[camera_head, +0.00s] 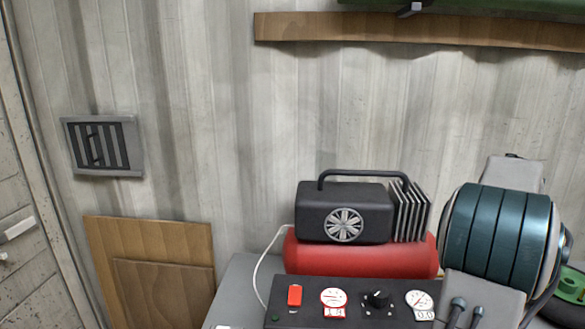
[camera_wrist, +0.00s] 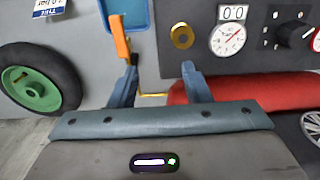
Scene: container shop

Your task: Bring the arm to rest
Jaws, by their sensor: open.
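My gripper (camera_wrist: 162,78) shows in the wrist view with its two blue-grey fingers spread apart and nothing held between them. The fingers point toward the dark control panel (camera_wrist: 265,58) and the red tank (camera_wrist: 265,93) of the compressor. An orange piece (camera_wrist: 121,40) on a blue item shows close to the left finger; I cannot tell whether they touch. In the head view, my arm's teal-banded part stands at the right, beside the compressor (camera_head: 345,212).
The panel carries a red switch (camera_head: 295,295), a black knob (camera_head: 377,299) and two gauges. A green-hubbed wheel (camera_wrist: 35,92) shows left in the wrist view. A wooden shelf (camera_head: 420,31) is on the wall above.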

